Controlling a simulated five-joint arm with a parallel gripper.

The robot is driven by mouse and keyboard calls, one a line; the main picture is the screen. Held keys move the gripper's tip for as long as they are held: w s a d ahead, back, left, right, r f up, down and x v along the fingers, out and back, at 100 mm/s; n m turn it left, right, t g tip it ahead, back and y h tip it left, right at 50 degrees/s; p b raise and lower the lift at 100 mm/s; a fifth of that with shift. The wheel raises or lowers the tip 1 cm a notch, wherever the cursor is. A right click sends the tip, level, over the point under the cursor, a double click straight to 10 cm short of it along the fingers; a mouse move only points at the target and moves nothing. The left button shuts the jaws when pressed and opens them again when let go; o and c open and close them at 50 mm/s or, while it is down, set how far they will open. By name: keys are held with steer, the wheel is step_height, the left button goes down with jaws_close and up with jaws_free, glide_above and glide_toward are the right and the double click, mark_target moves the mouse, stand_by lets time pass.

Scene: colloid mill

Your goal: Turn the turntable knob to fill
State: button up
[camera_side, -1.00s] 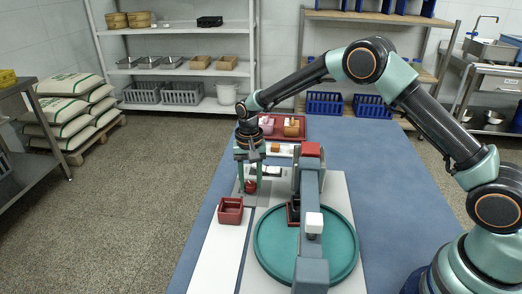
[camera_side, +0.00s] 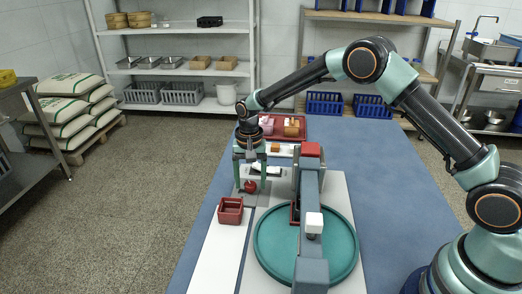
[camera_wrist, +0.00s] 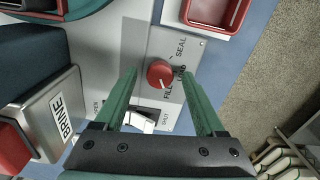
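The red round knob (camera_wrist: 160,73) sits on a grey panel (camera_wrist: 178,48) with the words SEAL and FILL beside it. Its pale pointer mark faces the lower right in the wrist view, towards the FILL side. It also shows in the side view (camera_side: 250,187). My gripper (camera_wrist: 160,76) is open, its green fingers on either side of the knob, with visible gaps; I cannot tell if the tips are down at knob height. In the side view my gripper (camera_side: 250,184) points down over the panel. The green turntable (camera_side: 335,262) lies nearer the side camera.
A white rocker switch (camera_wrist: 140,121) sits between my fingers, nearer the palm. A box labelled BRINE (camera_wrist: 52,112) stands close left. A red open box (camera_side: 230,211) is near the knob. A grey beam (camera_side: 310,195) spans over the turntable.

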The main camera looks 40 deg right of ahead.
mark_target(251, 184)
step_height(251, 184, up, 12)
stand_by(0.6)
steer(key=s+d+r+n+t, duration=0.3)
steer(key=s+d+r, duration=0.2)
steer(key=s+r, duration=0.55)
steer(key=s+d+n+t, duration=0.2)
steer(key=s+d+n, duration=0.1)
steer(key=s, duration=0.9)
steer(key=shift+s+n+t, duration=0.25)
steer(key=shift+n+t, duration=0.05)
steer(key=shift+n, duration=0.5)
